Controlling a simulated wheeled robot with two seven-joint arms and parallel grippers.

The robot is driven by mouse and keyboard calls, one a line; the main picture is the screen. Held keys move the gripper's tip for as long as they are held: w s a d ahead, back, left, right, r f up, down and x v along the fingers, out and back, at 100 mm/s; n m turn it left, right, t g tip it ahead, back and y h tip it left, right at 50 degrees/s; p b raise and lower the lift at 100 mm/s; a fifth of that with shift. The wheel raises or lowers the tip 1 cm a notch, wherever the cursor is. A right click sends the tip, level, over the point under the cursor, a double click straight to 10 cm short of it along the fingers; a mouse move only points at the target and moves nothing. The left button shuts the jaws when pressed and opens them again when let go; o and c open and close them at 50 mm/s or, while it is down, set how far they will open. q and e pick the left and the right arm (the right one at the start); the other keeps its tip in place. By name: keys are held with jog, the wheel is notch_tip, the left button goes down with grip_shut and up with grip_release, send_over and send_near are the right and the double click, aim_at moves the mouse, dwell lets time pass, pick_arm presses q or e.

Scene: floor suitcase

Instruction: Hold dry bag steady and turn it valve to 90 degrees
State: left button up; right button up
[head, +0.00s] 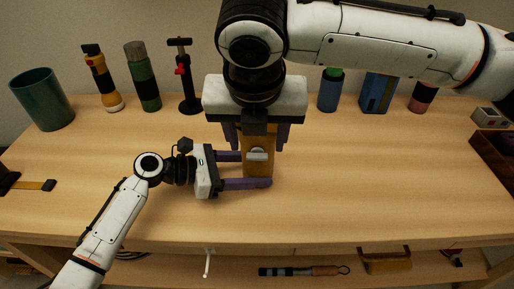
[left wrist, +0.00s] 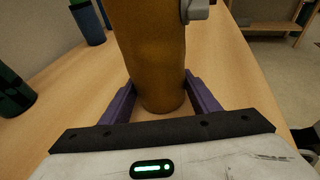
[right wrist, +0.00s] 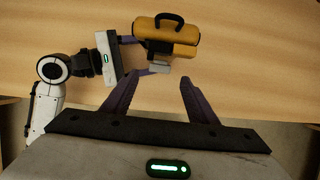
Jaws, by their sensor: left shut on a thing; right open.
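The orange-brown dry bag (head: 259,166) stands upright on the table in the head view, with its upper part hidden behind my right gripper. Its grey valve (head: 257,156) sits on the near side; it also shows in the right wrist view (right wrist: 159,70). My left gripper (head: 256,170) is shut around the lower part of the bag, one finger on each side, as the left wrist view (left wrist: 158,95) also shows. My right gripper (head: 257,135) is open and empty. In the right wrist view its fingertips (right wrist: 158,82) point toward the valve, apart from it.
A teal cup (head: 42,100), a yellow flashlight (head: 103,80), a green bottle (head: 143,78) and a small pump (head: 186,80) stand at the back left. Blue containers (head: 330,92) stand at the back right. The front right of the table is clear.

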aim_at(257, 156)
jog(key=x, duration=0.5)
jog(key=c, duration=1.1)
